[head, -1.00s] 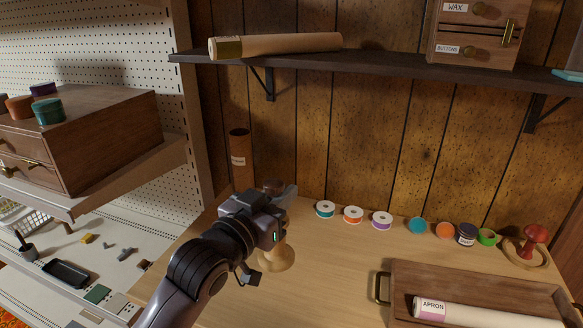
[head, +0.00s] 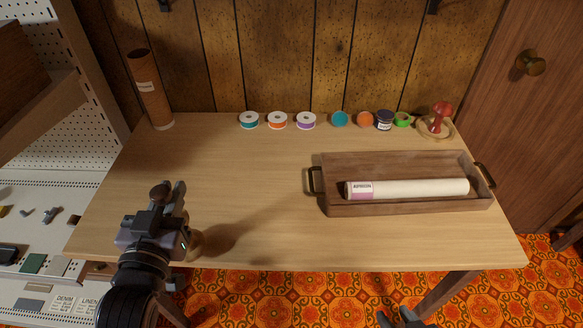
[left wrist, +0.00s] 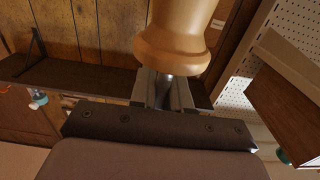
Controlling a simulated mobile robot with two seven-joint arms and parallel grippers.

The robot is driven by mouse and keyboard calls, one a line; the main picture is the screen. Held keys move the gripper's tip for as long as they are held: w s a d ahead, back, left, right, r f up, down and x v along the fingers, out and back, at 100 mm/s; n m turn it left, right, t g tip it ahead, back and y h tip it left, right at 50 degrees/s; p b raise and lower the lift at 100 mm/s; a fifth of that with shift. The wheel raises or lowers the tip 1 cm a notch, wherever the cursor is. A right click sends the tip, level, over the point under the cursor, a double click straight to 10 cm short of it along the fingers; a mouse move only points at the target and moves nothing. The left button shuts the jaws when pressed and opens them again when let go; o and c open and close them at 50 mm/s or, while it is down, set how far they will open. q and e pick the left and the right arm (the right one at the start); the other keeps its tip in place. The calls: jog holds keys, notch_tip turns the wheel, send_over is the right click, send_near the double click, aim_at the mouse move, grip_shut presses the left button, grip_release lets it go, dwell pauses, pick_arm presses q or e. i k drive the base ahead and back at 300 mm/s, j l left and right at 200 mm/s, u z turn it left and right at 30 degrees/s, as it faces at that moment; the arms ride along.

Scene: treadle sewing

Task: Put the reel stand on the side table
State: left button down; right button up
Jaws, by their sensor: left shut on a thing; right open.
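My left gripper (head: 178,212) is shut on the reel stand and is over the front left corner of the wooden table. My right gripper (head: 402,319) shows only at the bottom edge, open and empty, over the floor.
A wooden tray (head: 408,209) with an apron roll (head: 415,189) stands on the table's right. Several spools (head: 278,120) and small jars line the back, with a red pincushion stand (head: 438,121). A brown tube (head: 150,92) stands at the back left. The table's middle is clear.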

aim_at(206, 129)
jog(key=j+z, duration=0.7)
jog(key=j, duration=0.25)
jog(key=k+j+z, duration=0.1)
jog(key=j+z, duration=0.25)
jog(key=j, duration=0.1)
